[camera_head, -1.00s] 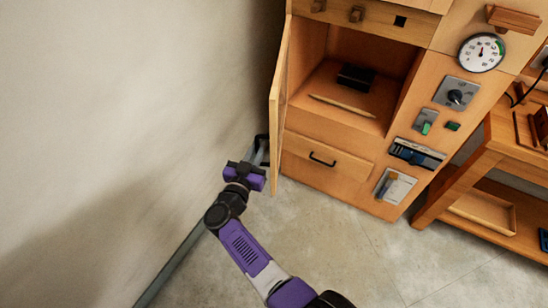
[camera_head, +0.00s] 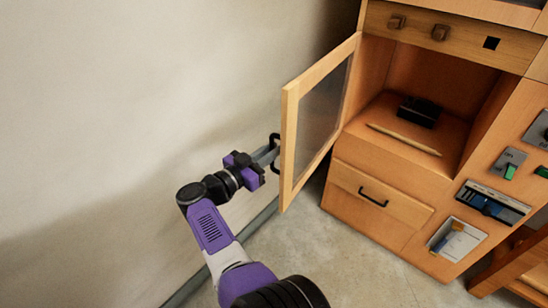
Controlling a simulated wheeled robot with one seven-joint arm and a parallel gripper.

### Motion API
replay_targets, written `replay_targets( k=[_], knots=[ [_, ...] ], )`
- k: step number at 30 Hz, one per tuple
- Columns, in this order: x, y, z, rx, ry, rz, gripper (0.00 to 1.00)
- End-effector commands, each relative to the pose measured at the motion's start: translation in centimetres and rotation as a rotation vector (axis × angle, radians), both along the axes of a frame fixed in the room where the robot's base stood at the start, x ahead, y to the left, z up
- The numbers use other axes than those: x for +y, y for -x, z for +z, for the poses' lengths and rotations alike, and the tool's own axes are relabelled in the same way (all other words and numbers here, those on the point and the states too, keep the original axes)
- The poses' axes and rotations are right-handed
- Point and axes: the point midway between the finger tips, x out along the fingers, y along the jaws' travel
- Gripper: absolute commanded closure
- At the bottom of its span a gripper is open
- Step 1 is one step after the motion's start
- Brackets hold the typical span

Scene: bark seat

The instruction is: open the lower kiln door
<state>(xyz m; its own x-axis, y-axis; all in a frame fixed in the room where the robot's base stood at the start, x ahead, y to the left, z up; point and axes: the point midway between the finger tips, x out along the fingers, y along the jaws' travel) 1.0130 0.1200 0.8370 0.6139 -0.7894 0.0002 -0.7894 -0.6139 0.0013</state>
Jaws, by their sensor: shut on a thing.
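The lower kiln door (camera_head: 288,110) is a wood-framed door with a dark glass pane, hinged at the left of the wooden cabinet. It stands swung wide open toward the left wall. Its black handle (camera_head: 275,140) is on the door's outer face, near the free edge, partly hidden by my gripper and the door. My gripper (camera_head: 268,155) is shut on that handle, reaching from the lower left. The open compartment (camera_head: 455,150) behind the door holds a black block (camera_head: 419,111) and a thin wooden stick (camera_head: 403,139).
A drawer with a black handle (camera_head: 373,197) sits below the compartment. Panels with switches (camera_head: 508,164) are on the cabinet's right. The plain wall (camera_head: 120,90) is close on the left of my arm. Bare floor (camera_head: 340,260) lies in front of the cabinet.

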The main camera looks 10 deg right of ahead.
Motion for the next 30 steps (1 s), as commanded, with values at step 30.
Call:
replay_targets(
  k=[30],
  knots=[
    [1.7,1.2,0.1,-0.001,-0.001,-0.004,0.79]
  ],
)
